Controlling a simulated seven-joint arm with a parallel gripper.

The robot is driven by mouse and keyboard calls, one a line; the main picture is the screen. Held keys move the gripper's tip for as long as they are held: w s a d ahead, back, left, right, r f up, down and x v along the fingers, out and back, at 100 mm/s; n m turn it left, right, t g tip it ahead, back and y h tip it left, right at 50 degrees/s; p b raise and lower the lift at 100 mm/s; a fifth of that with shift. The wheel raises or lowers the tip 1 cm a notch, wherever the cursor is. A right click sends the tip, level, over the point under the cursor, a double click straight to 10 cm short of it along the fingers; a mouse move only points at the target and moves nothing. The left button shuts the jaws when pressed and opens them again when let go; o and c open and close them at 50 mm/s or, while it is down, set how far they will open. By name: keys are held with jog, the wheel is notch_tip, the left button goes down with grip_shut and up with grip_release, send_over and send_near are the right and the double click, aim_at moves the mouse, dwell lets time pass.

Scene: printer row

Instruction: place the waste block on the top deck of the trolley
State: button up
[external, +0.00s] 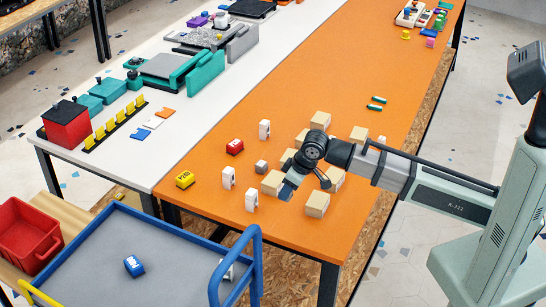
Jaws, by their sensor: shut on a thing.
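My gripper (294,183) is low over the orange table, among the pale wooden blocks. It is shut on a small blue block (286,192), which is partly hidden by the fingers. I cannot read a label on it, nor tell whether it touches the table. The trolley (108,233) stands at the lower left, with a grey top deck and a blue frame. A blue block with a white label (134,266) lies on that deck. No block can be read clearly as the waste block.
Pale wooden blocks (317,204) crowd around my gripper. A red block (235,146), a yellow block (185,179), a small grey block (261,167) and white pieces (228,177) stand to the left. The trolley's raised blue handle (258,262) faces the table. Much of the deck is clear.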

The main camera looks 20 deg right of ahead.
jog(key=shift+a+r, duration=0.15)
jog(key=shift+a, duration=0.1)
jog(key=s+a+n+g, duration=0.2)
jog(key=a+n, duration=0.4)
jog(key=a, duration=0.5)
jog(key=s+a+f+n+g, duration=0.1)
jog(key=s+a+n, duration=0.4)
jog(key=a, duration=0.6)
jog(key=s+a+f+n+g, duration=0.1)
jog(key=s+a+n+g, duration=0.2)
jog(key=a+n, duration=0.4)
jog(key=s+a, duration=0.1)
jog(key=a, duration=0.3)
jog(key=shift+a+f, duration=0.2)
jog(key=shift+f, duration=0.05)
jog(key=shift+w+f, duration=0.1)
jog(key=shift+f, duration=4.5)
jog(key=shift+f, duration=0.1)
jog(key=o, duration=1)
